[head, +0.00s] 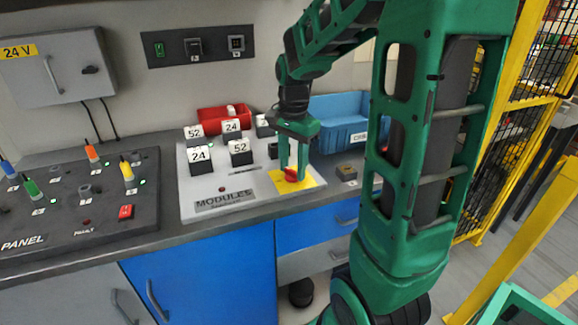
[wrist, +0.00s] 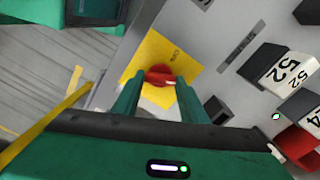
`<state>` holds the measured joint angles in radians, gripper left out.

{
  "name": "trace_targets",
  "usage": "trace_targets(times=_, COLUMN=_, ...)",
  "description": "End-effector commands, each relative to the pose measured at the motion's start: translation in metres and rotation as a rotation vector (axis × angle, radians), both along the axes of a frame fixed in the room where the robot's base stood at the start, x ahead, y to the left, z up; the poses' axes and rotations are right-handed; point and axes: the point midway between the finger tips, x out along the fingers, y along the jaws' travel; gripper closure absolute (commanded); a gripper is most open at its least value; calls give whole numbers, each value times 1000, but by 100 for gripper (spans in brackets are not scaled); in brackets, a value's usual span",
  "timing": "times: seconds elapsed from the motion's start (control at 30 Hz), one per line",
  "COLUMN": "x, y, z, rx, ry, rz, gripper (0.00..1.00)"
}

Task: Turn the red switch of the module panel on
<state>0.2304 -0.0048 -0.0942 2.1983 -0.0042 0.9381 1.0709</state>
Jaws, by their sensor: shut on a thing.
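The module panel (head: 240,192) is a pale board on the counter, labelled MODULES. The red switch (head: 291,174) is a rotary knob on a yellow plate (head: 311,180) at the panel's right front corner. In the wrist view the red switch (wrist: 160,76) sits between my fingertips on the yellow plate (wrist: 152,48). My gripper (head: 293,172) points down from above with its two green fingers on either side of the knob, shut on it. The fingers also show in the wrist view (wrist: 152,88). They hide part of the knob.
Modules marked 24 and 52 (head: 240,152) stand on the panel left of my gripper. A red bin (head: 212,120) and a blue bin (head: 335,122) stand behind. A dark panel (head: 75,220) with coloured levers lies to the left. A yellow fence (head: 500,110) is at right.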

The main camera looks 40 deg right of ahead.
Motion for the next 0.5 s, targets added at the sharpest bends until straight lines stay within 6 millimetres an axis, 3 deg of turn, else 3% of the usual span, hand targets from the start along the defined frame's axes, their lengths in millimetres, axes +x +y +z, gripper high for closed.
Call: trace_targets(times=0.5, x=4, y=4, z=1, rx=3, ry=-8, rz=-366, gripper=83)
